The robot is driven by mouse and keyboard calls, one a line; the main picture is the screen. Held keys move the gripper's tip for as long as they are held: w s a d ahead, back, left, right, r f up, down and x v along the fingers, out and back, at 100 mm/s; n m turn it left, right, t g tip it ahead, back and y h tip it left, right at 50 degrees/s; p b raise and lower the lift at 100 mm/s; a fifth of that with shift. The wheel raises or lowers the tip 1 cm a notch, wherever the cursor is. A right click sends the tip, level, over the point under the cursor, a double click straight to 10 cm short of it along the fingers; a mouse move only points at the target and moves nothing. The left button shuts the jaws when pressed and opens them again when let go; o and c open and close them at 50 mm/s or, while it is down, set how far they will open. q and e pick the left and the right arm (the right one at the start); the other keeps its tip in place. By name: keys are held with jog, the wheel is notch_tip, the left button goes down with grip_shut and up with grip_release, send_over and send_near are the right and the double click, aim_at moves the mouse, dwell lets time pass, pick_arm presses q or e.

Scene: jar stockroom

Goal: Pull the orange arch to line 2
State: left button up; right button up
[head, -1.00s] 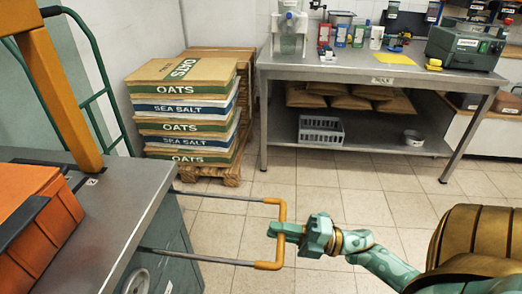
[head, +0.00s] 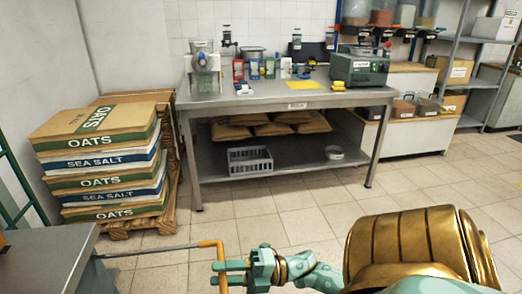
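Only a sliver of an orange part (head: 3,241) shows at the left edge, above the grey metal bench (head: 45,255); I cannot tell whether it belongs to the arch. An orange handle bar (head: 221,252) stands out from the bench on a thin metal rod (head: 150,251); its lower end is cut off. My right gripper (head: 217,274) is at this bar. Its two teal fingers are apart and cross the bar, with a gap between them; I cannot tell whether they touch it. No numbered line is visible. My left gripper is out of view.
A steel table (head: 290,97) with jars and a green machine (head: 358,68) stands at the back. Stacked sacks (head: 100,150) sit on a pallet at the left. Tiled floor lies clear in the middle and right. Shelves (head: 480,85) stand far right.

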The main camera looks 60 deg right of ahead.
jog(key=v, duration=1.6)
jog(key=shift+p, duration=0.35)
jog(key=shift+s+d, duration=0.1)
jog(key=shift+d, duration=0.05)
